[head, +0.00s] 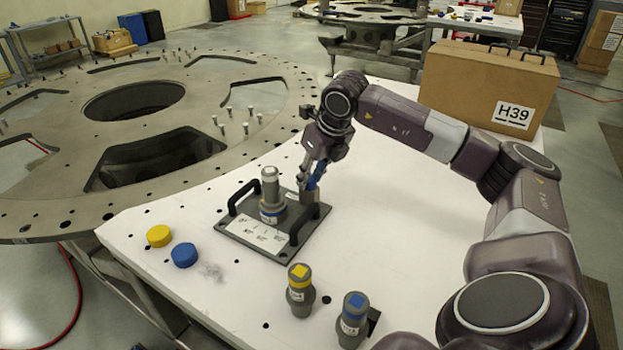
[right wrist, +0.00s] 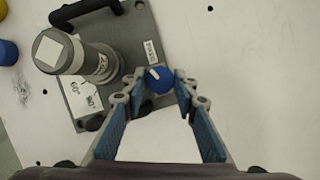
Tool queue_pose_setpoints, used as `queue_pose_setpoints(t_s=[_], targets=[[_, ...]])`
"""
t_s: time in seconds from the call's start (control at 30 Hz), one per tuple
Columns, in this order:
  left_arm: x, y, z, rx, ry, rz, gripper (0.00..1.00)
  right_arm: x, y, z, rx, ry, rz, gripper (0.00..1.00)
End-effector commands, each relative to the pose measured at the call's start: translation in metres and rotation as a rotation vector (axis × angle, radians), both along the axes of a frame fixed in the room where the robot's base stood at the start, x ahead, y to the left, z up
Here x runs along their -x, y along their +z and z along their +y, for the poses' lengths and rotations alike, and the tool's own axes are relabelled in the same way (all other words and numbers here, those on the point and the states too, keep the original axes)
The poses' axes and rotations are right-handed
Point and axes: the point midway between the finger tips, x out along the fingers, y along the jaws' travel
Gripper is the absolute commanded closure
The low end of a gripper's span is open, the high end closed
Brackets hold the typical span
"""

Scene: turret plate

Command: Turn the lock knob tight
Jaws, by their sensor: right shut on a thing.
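The lock knob (right wrist: 157,77) is blue with a white mark across its top, seen in the right wrist view. It stands at the edge of a grey fixture plate (right wrist: 140,30), which also shows in the head view (head: 236,238). My right gripper (right wrist: 160,84) is shut on the knob, one fingertip on each side. In the head view the right gripper (head: 309,187) reaches down at the plate's right corner, and the knob is hard to make out. A grey cylinder (head: 271,192) stands upright on the plate. My left gripper is not in view.
Black handles (head: 304,222) flank the cylinder. Yellow (head: 159,235) and blue (head: 185,255) caps lie on the white table. Yellow-topped (head: 300,292) and blue-topped (head: 352,322) cylinders stand in front. A cardboard box (head: 488,85) stands behind. The table right of the plate is clear.

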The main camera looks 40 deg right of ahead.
Motion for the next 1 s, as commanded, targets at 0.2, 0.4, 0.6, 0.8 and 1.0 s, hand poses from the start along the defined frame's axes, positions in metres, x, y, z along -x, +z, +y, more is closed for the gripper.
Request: queue_pose_setpoints(t_s=[0.2,0.4,0.6,0.8,1.0], targets=[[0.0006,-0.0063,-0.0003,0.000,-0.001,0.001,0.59,-0.0017,0.0011,0.0017,0.000,-0.184,-0.006,0.97],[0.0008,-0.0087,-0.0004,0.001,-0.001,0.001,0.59,-0.0021,0.0017,0.0022,-0.001,-0.318,-0.006,0.97],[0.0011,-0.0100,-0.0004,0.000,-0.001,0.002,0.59,-0.0020,0.0022,0.0022,-0.002,-0.404,-0.005,0.97],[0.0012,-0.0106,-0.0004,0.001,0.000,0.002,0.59,-0.0021,0.0022,0.0022,-0.002,-0.443,-0.005,0.97],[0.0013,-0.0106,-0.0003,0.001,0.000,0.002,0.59,-0.0020,0.0023,0.0018,-0.002,-0.454,-0.005,0.97]])
